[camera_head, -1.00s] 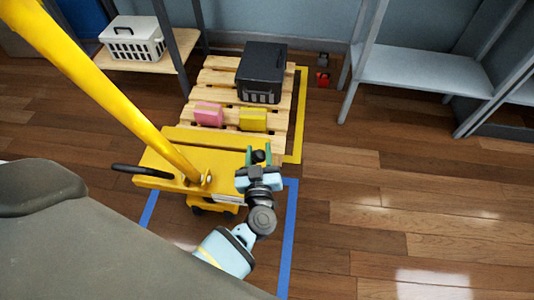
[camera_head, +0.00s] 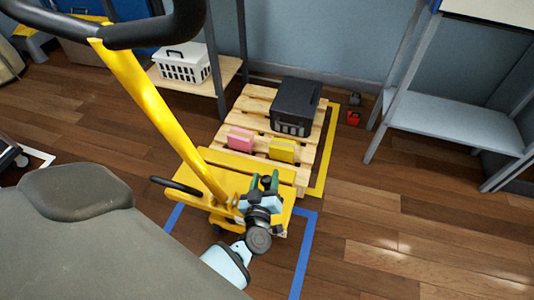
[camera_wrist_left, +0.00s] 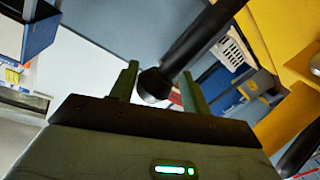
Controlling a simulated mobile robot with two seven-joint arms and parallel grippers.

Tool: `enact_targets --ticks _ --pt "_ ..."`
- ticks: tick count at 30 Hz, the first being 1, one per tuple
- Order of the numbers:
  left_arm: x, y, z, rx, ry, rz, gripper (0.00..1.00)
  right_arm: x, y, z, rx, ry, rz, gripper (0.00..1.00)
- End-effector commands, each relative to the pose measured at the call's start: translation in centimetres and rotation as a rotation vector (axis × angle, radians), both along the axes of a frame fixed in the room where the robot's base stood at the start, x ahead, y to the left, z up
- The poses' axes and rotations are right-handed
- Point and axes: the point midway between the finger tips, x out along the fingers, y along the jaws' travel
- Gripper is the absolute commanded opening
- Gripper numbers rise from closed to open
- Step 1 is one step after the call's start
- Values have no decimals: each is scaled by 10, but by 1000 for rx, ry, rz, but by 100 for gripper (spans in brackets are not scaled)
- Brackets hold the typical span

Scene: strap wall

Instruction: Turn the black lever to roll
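The yellow pallet jack (camera_head: 228,190) stands at the front of the wooden pallet. A black lever (camera_head: 176,186) sticks out from its left side in the head view. My left gripper (camera_head: 265,182) is over the right part of the jack, its green fingers pointing away from me. In the left wrist view, a black rod with a round knob (camera_wrist_left: 153,86) reaches between the spread fingers (camera_wrist_left: 160,88). The knob is close to the left finger there, with a gap to the right one. Whether they touch is unclear. My right gripper is out of view.
The pallet (camera_head: 255,105) carries a black box (camera_head: 296,106), a pink block (camera_head: 240,138) and a yellow block (camera_head: 282,150). A white basket (camera_head: 184,63) is on a shelf behind left. Grey shelving (camera_head: 455,122) stands right. Floor at the right is clear.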

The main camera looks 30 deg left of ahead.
Motion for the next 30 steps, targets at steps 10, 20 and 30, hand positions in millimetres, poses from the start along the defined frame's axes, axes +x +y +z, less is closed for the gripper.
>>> enact_targets --ticks 10,20,30 --pt "1 -2 2 -1 -5 -3 57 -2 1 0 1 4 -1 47" --pt "-36 -19 5 -3 -3 -1 57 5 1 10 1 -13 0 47" --pt "-69 -33 7 -2 -4 -1 57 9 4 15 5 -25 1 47"
